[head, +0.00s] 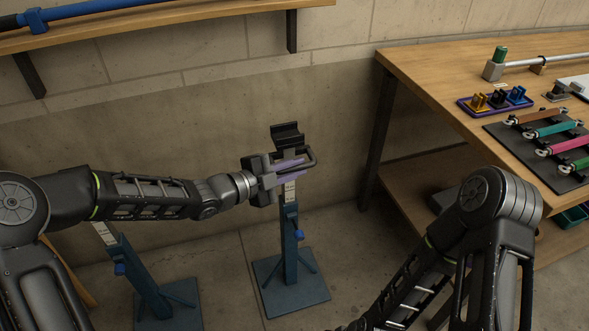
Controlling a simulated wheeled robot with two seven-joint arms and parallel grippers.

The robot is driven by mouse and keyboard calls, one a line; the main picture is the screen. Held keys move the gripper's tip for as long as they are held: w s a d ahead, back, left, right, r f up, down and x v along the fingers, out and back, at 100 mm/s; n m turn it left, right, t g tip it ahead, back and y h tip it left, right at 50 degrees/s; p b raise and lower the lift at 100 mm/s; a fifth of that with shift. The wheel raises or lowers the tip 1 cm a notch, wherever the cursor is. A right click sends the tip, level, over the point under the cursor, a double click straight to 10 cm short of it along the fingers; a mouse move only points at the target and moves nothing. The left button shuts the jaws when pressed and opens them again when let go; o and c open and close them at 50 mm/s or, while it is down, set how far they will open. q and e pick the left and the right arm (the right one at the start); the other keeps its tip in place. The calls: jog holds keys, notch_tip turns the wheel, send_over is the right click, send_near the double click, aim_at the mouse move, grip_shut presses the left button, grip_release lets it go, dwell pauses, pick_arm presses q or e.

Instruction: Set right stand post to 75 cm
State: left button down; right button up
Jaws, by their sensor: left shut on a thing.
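The right stand (290,240) is a blue post on a flat blue base plate, upright on the floor. A pale scale strip (290,190) shows on its inner post, too small to read. A black cradle (287,134) tops the post, with a black loop handle (311,160) just below it. My left gripper (289,171) has its purple-tipped fingers at this handle, shut on it. The gripper hides part of the upper post. A small blue knob (295,206) sits on the sleeve. My right gripper is out of view below the picture.
The left stand (140,275) is to the left, partly behind my left arm. A wooden workbench (430,75) with tools and a lower shelf is at the right. A wall shelf (150,18) holds a blue tube. Floor right of the stand is clear.

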pick_arm(q)
jog(key=c, duration=1.4)
grip_release()
jog(key=p+v, duration=0.1)
jog(key=v, duration=0.6)
jog(key=shift+s+a+r+p, duration=0.1)
jog(key=shift+s+a+p, duration=0.1)
jog(key=shift+a+p, duration=0.15)
